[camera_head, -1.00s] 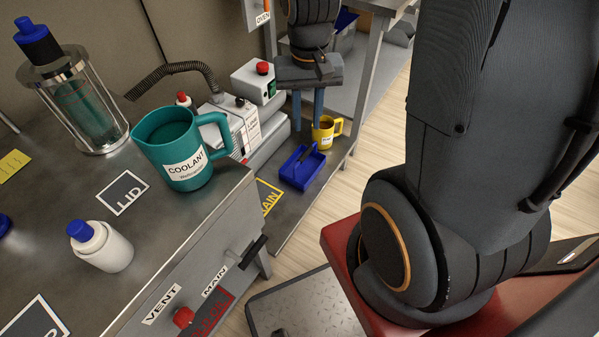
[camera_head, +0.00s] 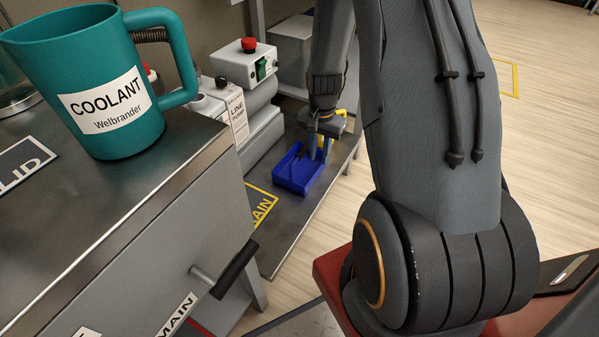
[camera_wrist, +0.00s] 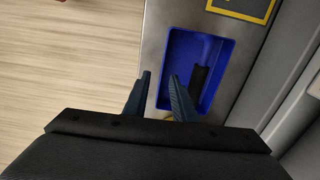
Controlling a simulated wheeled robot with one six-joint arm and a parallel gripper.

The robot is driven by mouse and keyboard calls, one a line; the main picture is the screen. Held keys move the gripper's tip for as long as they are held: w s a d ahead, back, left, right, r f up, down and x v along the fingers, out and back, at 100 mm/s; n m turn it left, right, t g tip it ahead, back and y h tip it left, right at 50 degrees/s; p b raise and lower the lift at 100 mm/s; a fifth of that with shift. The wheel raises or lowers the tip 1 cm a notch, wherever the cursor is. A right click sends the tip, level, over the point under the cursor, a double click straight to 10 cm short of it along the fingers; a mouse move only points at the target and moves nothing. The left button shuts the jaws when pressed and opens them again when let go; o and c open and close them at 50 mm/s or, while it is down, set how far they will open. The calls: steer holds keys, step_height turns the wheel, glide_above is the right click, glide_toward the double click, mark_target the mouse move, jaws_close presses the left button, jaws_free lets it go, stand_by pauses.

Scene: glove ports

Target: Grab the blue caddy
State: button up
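The blue caddy (camera_head: 290,176) is a shallow open tray with a dark handle-like piece inside, lying on the low metal shelf. It also shows in the wrist view (camera_wrist: 223,75), just ahead of my fingers. My gripper (camera_head: 322,152) is above the shelf at the caddy's right end, pointing down.
A yellow mug (camera_head: 341,113) stands behind my gripper, partly hidden. A pump box with a red button (camera_head: 249,62) is left of the caddy. A teal coolant jug (camera_head: 95,85) stands on the near bench (camera_head: 160,180), whose black-handled lever (camera_head: 235,270) sticks out.

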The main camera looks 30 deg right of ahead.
mark_target(318, 170)
steer(key=shift+w+d+f+b, duration=0.15)
steer(key=shift+f+b, duration=0.95)
steer(key=shift+f, duration=1.2)
steer(key=shift+w+d+f+b, duration=0.1)
steer(key=shift+w+f+b, duration=0.15)
steer(key=shift+f+b, duration=1.4)
steer(key=shift+f+p, duration=0.55)
steer(key=shift+p, duration=0.1)
jaws_close()
steer(key=shift+a, duration=0.1)
